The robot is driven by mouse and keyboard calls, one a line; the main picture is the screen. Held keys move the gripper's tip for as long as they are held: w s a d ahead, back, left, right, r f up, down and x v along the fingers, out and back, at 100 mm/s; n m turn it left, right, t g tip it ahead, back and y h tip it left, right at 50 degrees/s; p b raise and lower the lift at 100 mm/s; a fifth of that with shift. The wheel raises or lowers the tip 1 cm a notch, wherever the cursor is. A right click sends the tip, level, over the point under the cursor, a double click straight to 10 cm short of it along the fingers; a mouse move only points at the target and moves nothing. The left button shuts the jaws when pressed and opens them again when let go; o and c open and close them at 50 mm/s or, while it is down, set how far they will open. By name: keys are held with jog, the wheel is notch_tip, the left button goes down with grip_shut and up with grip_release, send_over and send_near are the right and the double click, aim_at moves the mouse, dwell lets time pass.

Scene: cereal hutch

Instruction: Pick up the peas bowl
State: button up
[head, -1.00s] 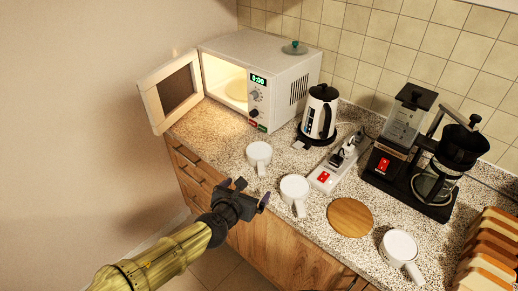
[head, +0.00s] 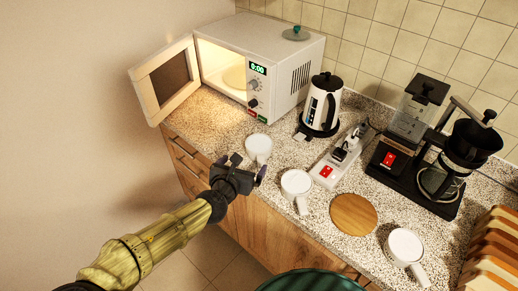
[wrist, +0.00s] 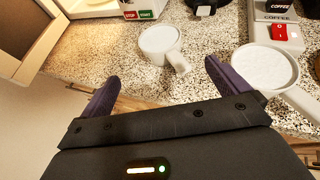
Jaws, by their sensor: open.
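No peas show in any view, and I cannot tell which vessel is the peas bowl. Three white, handled, cup-like bowls stand upright on the counter: a left one (head: 258,147), a middle one (head: 296,183) and a right one (head: 405,246). My gripper (head: 247,167) is open and empty at the counter's front edge, just in front of the left bowl. In the wrist view the left bowl (wrist: 160,40) lies ahead of the gap between my fingers (wrist: 160,76), apart from them, its handle towards the right finger. The middle bowl (wrist: 263,68) is right of that finger.
A lit microwave (head: 292,62) stands at the back left, its door (head: 164,80) open. A kettle (head: 322,105), a power strip (head: 338,163), a coffee maker (head: 437,150), a round wooden board (head: 353,214) and bread slices (head: 490,255) share the counter. A dark green round thing (head: 310,282) shows at the bottom.

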jog(key=p, duration=0.1)
send_near(257, 147)
jog(key=x, duration=0.4)
jog(key=shift+w+d, duration=0.15)
jog(key=shift+w, duration=0.1)
jog(key=shift+w+f, duration=0.15)
jog(key=shift+w, duration=0.05)
jog(key=shift+p+x, duration=0.9)
jog(key=shift+x, duration=1.75)
jog(key=shift+s, duration=0.1)
jog(key=c, duration=1)
